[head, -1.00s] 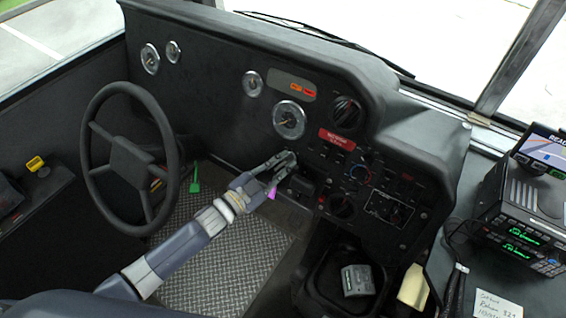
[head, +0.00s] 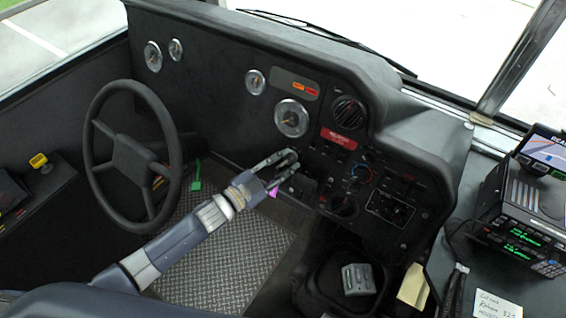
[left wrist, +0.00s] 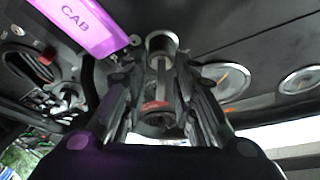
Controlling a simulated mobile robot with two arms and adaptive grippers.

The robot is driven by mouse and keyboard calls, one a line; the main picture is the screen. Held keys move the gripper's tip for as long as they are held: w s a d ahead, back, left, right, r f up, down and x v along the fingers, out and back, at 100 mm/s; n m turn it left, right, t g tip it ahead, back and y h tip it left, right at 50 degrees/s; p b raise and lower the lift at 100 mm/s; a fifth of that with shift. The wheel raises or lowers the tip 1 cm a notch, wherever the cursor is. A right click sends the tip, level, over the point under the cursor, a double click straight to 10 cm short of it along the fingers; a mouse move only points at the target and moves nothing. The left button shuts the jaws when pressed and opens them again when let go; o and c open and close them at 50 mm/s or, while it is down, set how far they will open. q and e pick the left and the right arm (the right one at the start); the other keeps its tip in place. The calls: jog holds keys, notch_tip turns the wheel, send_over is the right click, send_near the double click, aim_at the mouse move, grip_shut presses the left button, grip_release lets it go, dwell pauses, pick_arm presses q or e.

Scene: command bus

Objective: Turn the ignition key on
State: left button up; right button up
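My left gripper (head: 297,158) is at the lower edge of the dashboard, right of the steering wheel (head: 130,157). In the left wrist view its two fingers (left wrist: 163,62) stand apart, one on each side of a small silver cylinder at the ignition. I cannot tell whether they touch it, and the key itself is not clear. A purple tag marked CAB (left wrist: 82,22) hangs beside the fingers; it also shows below the gripper in the head view (head: 274,190). The fingers hide the ignition in the head view. My right gripper is out of view.
Gauges, such as the large round one (head: 291,118), and a red label (head: 339,139) are above the gripper. Knobs and switches (head: 343,205) crowd the panel to its right. A radio stack (head: 520,225) stands far right.

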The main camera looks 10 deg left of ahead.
pick_arm(q)
jog(key=v, duration=1.2)
dwell(0.5)
jog(key=s+a+f+n+g+y, duration=0.1)
jog(key=s+a+f+n+y, duration=0.2)
jog(key=f, duration=0.6)
jog(key=s+a+f+n+g+y, duration=0.1)
jog(key=s+a+f+n+y, duration=0.2)
jog(key=f, duration=0.7)
jog(key=s+a+f+n+g+y, duration=0.1)
jog(key=a+f+n+g+y, duration=0.15)
jog(key=a+f, duration=0.45)
jog(key=s+f+n+g+y, duration=0.2)
jog(key=s+f+g, duration=0.1)
jog(key=s+f, duration=0.95)
jog(key=s+d+f+g, duration=0.1)
jog(key=s+f, duration=0.1)
jog(key=s, duration=0.4)
jog(key=s+d+f+n+g, duration=0.1)
jog(key=s+d+f+g, duration=0.1)
jog(key=s, duration=0.5)
jog(key=s+d+f+g, duration=0.1)
jog(key=s+f+g, duration=0.1)
jog(key=s+f, duration=0.2)
jog(key=shift+s+d+n+y, duration=0.35)
jog(key=shift+s+y, duration=0.1)
jog(key=shift+s, duration=0.7)
